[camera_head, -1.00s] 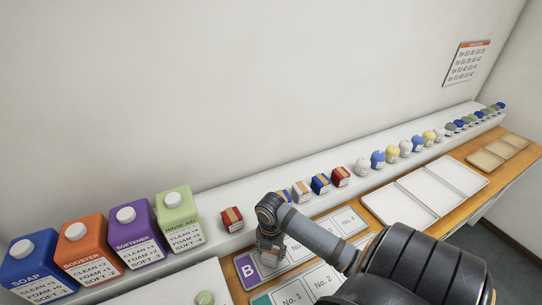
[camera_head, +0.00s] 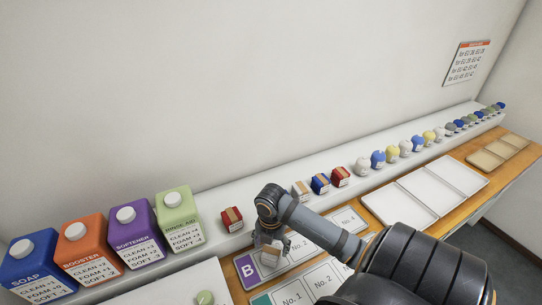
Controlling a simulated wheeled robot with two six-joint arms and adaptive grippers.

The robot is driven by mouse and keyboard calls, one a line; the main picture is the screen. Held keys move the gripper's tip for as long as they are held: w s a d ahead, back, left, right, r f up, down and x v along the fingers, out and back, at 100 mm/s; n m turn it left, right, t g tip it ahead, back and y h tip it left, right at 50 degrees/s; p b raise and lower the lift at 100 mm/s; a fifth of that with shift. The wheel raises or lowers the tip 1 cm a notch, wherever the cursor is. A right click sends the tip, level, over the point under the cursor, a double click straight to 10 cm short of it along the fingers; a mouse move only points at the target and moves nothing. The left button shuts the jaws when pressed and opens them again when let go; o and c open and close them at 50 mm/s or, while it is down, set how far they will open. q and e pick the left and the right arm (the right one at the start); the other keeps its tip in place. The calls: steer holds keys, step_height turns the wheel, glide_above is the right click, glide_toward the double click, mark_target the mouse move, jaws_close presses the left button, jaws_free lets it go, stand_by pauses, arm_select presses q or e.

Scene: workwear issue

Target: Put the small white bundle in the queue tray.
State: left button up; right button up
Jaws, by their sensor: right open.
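My right gripper (camera_head: 271,248) is open, pointing down over the first space of the purple "B" board (camera_head: 248,267). A small pale block (camera_head: 269,259), possibly the white bundle, shows at its fingertips over that space; the fingers partly hide it, and I cannot tell whether they touch it. A white bundle with a tan band (camera_head: 300,190) sits on the shelf beyond the arm. A white tray with three compartments (camera_head: 399,218) lies empty to the right. No queue label is readable on any tray. My left gripper is out of view.
Soap (camera_head: 30,267), booster (camera_head: 88,255), softener (camera_head: 137,232) and rinse aid (camera_head: 179,218) cartons stand at the left. A white shelf (camera_head: 270,187) carries several small coloured bundles along the wall. A tan tray (camera_head: 497,151) lies at the far right.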

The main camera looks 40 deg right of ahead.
mark_target(271, 251)
step_height(271, 251, up, 9)
steer(key=shift+f, duration=0.1)
stand_by(0.6)
